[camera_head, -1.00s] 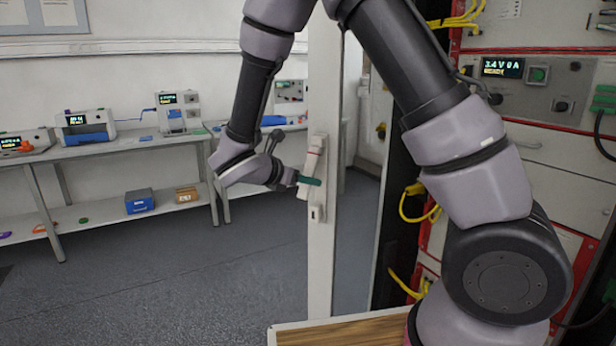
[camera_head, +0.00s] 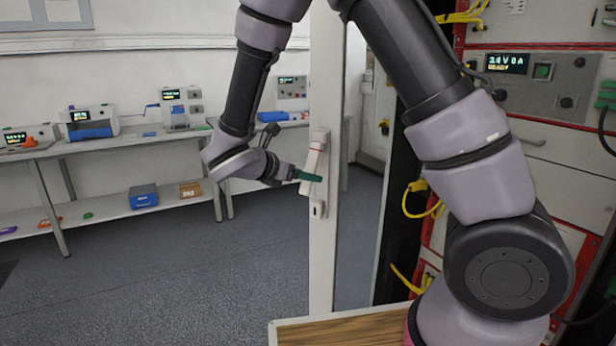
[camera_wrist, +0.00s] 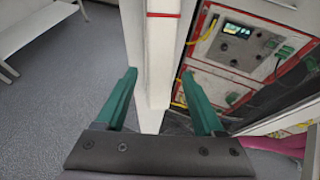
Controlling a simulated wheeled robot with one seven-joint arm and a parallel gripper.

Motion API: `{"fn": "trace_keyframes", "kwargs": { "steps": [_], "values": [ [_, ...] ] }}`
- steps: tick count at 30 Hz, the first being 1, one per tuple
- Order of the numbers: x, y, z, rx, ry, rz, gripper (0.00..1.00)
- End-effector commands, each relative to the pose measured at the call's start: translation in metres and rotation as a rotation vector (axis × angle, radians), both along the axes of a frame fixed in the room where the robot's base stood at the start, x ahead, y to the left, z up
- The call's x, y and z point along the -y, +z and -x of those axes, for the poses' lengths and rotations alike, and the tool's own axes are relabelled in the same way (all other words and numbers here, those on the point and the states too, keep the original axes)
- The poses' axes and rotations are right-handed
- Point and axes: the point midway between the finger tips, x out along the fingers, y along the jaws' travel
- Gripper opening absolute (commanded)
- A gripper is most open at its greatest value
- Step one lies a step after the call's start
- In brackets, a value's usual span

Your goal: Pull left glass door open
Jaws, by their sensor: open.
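The left glass door stands ajar, seen nearly edge-on; its white frame (camera_head: 324,255) shows in the head view. Its white upright handle (camera_head: 317,153) has a thin red band and faces left. My gripper (camera_head: 308,176) is at the lower part of this handle, with a green finger in front of it. In the wrist view my gripper (camera_wrist: 158,75) is open, its green fingers on either side of the white handle (camera_wrist: 162,55), with gaps visible. Whether either finger touches the handle cannot be told.
The red-framed cabinet (camera_head: 540,130) with instrument panels and yellow cables stands right of the door. A grey bench (camera_head: 120,146) with devices runs along the left wall. A wooden-topped surface (camera_head: 345,328) is at the bottom. Floor (camera_head: 190,270) left of the door is clear.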

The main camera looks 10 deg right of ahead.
Motion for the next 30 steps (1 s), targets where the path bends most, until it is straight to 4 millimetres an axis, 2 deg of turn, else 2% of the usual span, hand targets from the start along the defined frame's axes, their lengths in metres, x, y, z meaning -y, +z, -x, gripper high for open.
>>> {"fn": "trace_keyframes", "kwargs": {
  "steps": [6,12,24,25,26,30],
  "values": [
    [-0.034,0.019,0.026,0.002,0.004,-0.004,0.7],
    [-0.056,0.033,0.043,0.001,0.001,-0.002,0.7],
    [-0.063,0.037,0.05,0.0,-0.001,-0.001,0.7],
    [-0.063,0.037,0.05,0.0,-0.001,-0.001,0.66],
    [-0.063,0.037,0.05,0.0,-0.001,0.0,0.55],
    [-0.061,0.022,0.048,0.009,-0.009,0.026,0.53]
  ]
}}
